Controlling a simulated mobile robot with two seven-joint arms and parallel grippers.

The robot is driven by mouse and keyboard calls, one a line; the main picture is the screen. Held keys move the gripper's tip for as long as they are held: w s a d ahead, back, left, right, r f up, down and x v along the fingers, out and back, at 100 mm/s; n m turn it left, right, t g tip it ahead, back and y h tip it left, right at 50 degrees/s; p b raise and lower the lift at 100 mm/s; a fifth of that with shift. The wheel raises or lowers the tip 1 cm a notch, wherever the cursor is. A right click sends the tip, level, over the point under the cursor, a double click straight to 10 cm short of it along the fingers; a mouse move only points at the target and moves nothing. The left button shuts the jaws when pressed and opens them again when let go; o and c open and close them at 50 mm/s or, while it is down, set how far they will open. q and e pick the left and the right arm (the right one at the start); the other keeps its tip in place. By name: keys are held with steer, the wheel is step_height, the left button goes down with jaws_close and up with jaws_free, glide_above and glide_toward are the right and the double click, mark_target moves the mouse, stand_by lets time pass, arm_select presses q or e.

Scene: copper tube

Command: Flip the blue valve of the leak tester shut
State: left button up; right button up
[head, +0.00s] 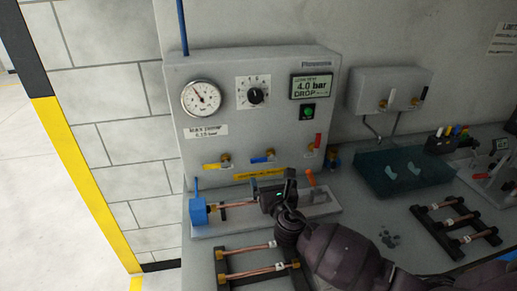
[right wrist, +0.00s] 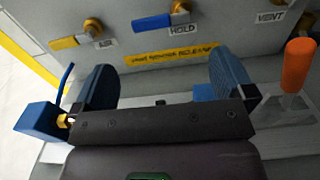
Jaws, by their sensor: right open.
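In the right wrist view the blue lever (right wrist: 152,22) is above a label reading HOLD. My right gripper (head: 278,195) is over the bench fixture, below and in front of the valve. My left gripper is not in view.
A yellow-handled valve (head: 211,166) is left of the blue one and a red-handled valve (head: 317,141) right. Below is a fixture with a blue block (head: 198,210), copper tube (head: 238,204) and orange handle (right wrist: 298,65). A rack of tubes (head: 255,272) lies in front; a teal tray (head: 405,172) is right.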

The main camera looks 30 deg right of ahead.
mark_target(263, 160)
steer(key=x, duration=1.1)
steer(key=shift+r, duration=0.2)
steer(key=shift+s, duration=0.1)
steer(key=shift+c, duration=0.5)
steer(key=c, duration=0.9)
